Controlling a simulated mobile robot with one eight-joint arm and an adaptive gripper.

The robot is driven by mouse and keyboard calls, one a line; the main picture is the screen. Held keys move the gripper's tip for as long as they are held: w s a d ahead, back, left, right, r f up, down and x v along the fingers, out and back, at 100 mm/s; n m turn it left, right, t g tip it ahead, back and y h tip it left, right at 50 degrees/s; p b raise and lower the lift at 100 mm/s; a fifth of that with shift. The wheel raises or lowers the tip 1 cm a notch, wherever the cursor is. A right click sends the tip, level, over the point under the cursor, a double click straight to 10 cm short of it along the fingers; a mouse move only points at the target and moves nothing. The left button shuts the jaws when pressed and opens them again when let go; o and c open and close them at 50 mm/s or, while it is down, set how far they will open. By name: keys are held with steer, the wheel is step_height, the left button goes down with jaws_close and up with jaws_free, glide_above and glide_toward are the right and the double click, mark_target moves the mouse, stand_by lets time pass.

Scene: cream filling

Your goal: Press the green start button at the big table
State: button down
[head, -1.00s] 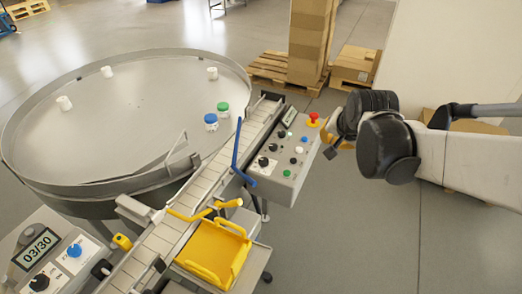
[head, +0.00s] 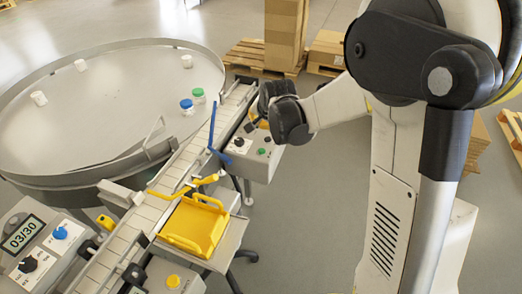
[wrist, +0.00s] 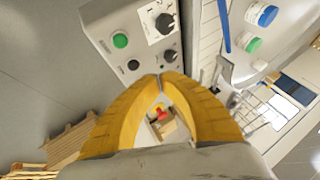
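The green button (head: 261,151) sits on the near end of the grey control panel (head: 262,169) beside the conveyor. It also shows in the wrist view (wrist: 120,40), up and left of my fingertips. My gripper (wrist: 161,76) has yellow fingers whose tips meet, with nothing visible held between them. It is over the panel, apart from the green button in the picture. In the head view my wrist hides most of the gripper and the panel's far end. A red button (wrist: 165,114) shows through the gap between the finger bases.
Black knobs (wrist: 165,23) and a dark button (wrist: 133,65) are close to the green button. A blue guide rail (head: 213,130) and the conveyor (head: 160,196) run along the panel's left. A big round table (head: 100,125) carries jars. Open floor lies right.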

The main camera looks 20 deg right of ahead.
mark_target(262, 151)
steer(key=shift+f+b, duration=3.25)
steer(key=shift+f, duration=1.1)
steer(key=shift+f+b, duration=0.35)
steer(key=shift+f, duration=0.05)
